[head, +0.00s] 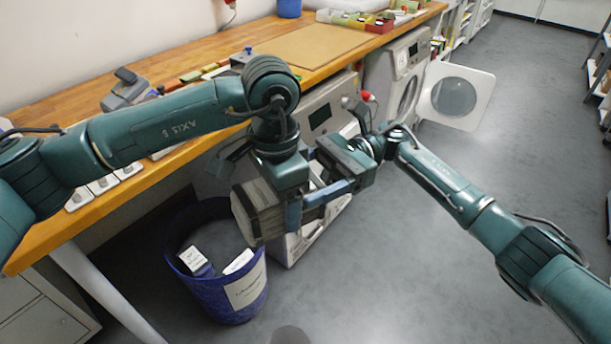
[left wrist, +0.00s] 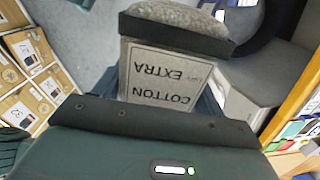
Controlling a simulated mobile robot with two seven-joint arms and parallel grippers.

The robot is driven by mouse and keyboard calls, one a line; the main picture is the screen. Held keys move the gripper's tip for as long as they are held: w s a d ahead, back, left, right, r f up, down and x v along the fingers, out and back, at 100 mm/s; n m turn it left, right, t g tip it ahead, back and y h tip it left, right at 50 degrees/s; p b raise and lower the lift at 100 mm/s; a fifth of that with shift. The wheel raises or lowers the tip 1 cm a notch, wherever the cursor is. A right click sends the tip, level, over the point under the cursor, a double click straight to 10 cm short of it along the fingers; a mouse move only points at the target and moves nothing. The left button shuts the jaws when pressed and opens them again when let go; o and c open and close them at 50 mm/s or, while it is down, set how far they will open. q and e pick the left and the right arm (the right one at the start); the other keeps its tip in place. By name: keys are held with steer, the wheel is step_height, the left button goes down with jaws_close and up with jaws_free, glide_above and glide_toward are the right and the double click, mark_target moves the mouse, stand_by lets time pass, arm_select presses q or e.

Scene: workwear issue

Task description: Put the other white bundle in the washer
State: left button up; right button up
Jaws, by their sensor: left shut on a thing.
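My left gripper (head: 280,208) is shut on a grey-looking folded bundle (head: 257,212), held in the air above and beside the blue basket. In the left wrist view the bundle (left wrist: 165,75) sits between the two dark jaws, its label reading "COTTON EXTRA" upside down. My right gripper (head: 342,160) is close beside the left one; its fingers are partly hidden and its opening is unclear. The far machine (head: 402,62) has its round door (head: 455,97) swung open to the right. A nearer machine (head: 325,112) stands largely behind my grippers, its front mostly hidden.
The blue basket (head: 213,292) on the floor holds dark items with white labels (head: 193,258). A wooden worktop (head: 190,58) with small items runs along the wall above the machines. The grey floor (head: 420,250) is open in the middle. Shelves stand at the right edge.

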steer(key=shift+c, duration=0.8)
arm_select(q)
steer(key=o, duration=1.2)
arm_select(e)
steer(key=shift+r, duration=0.1)
steer(key=shift+c, duration=1.2)
arm_select(q)
steer(key=shift+o, duration=0.2)
steer(key=shift+r, duration=0.1)
